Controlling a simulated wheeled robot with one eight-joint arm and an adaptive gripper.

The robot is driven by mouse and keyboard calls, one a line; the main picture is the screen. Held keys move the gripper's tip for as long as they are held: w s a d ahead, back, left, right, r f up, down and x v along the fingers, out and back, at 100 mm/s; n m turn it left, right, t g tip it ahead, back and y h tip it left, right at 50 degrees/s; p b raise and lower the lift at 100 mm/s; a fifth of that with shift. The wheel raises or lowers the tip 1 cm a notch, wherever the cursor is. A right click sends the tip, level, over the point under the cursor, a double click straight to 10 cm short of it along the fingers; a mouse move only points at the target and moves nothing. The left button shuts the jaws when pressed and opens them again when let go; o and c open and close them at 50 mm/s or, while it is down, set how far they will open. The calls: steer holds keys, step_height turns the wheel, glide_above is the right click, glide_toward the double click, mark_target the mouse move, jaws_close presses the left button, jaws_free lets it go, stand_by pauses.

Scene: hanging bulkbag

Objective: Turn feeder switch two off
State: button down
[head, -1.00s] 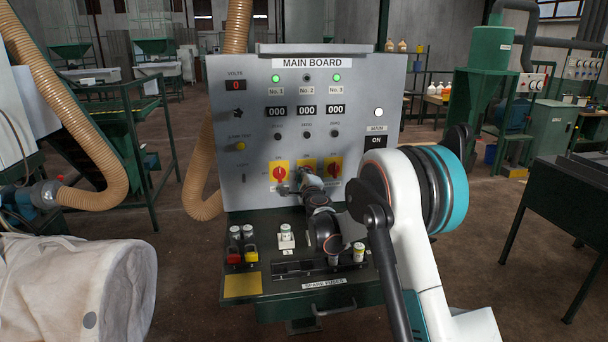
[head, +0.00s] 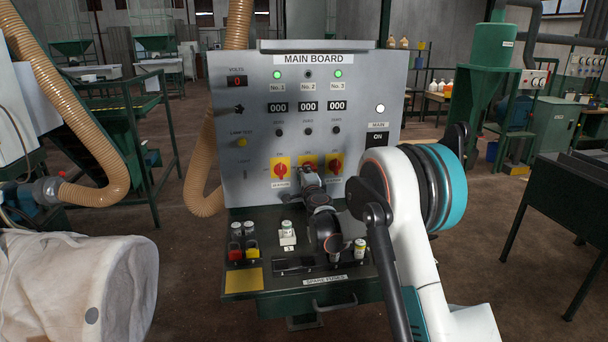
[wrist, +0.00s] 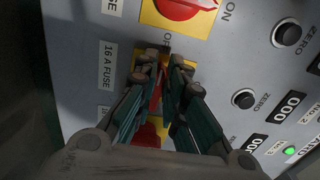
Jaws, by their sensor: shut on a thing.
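The grey main board (head: 232,140) carries a row of three red rotary switches on yellow plates. The left switch (head: 281,169) and right switch (head: 336,166) are clear in the head view. Feeder switch two, the middle one, is mostly hidden by my gripper (head: 308,180) there. In the wrist view its yellow plate and a strip of red handle (wrist: 157,92) show between the fingers of my gripper (wrist: 166,70), which is shut on it. The handle's exact angle is hard to tell. The No. 2 lamp (head: 308,74) is dark; lamps No. 1 (head: 277,75) and No. 3 (head: 338,73) are green.
Neighbouring switches stand close on both sides of my fingers, at the top (wrist: 182,8) and bottom (wrist: 150,134) of the wrist view. Below the board is a shelf with fuses (head: 287,232) and a yellow pad (head: 243,280). A beige hose (head: 201,176) hangs at the left.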

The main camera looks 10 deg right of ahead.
steer(key=c, duration=1.7)
jaws_free()
steer(key=shift+o, duration=0.2)
steer(key=s, duration=1.2)
